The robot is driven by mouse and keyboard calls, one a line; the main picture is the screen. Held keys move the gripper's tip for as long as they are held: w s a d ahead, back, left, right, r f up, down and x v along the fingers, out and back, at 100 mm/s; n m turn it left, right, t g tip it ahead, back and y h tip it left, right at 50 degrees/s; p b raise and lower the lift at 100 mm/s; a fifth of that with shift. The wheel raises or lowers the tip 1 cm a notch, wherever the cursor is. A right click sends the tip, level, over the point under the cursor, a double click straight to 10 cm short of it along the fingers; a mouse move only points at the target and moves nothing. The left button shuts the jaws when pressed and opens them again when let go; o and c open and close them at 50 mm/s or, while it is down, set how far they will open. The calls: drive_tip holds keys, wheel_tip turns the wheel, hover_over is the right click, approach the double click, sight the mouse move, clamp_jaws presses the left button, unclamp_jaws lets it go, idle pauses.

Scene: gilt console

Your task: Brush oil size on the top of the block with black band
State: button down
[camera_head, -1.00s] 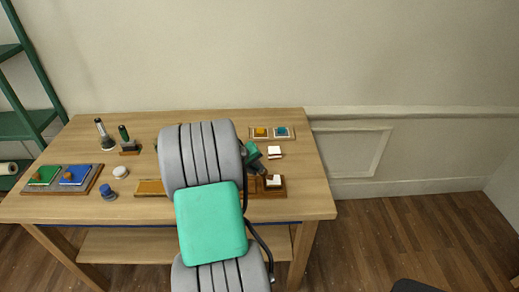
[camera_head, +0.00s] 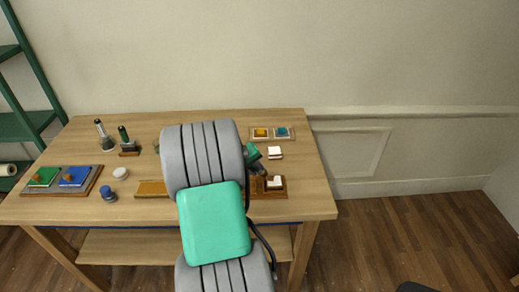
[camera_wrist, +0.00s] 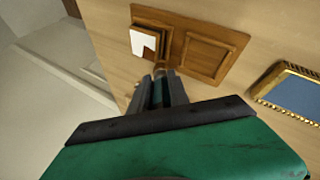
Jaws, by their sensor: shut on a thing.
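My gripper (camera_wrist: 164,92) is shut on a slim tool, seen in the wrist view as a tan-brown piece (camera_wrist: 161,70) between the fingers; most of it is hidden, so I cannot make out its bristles. Just beyond it a white block (camera_wrist: 139,40) sits in the left recess of a wooden tray (camera_wrist: 207,53); whether they touch is unclear. In the head view this block (camera_head: 274,182) is right of and below my gripper (camera_head: 257,167). A second white block (camera_head: 275,151) with a dark line low on its side stands behind it on the table.
Two small pots, yellow (camera_head: 261,132) and teal (camera_head: 282,132), stand at the back right. A gilt-edged blue panel (camera_wrist: 292,94) lies right in the wrist view. At the left are a green-and-blue pad tray (camera_head: 60,181), stamps and a white round (camera_head: 120,173). My arm hides the table's middle.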

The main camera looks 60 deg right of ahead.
wheel_tip(320, 180, up, 5)
drive_tip(key=shift+s+d+p, duration=0.1)
drive_tip(key=shift+p, duration=0.4)
drive_tip(key=shift+r+p, duration=1.8)
drive_tip(key=shift+r, duration=0.75)
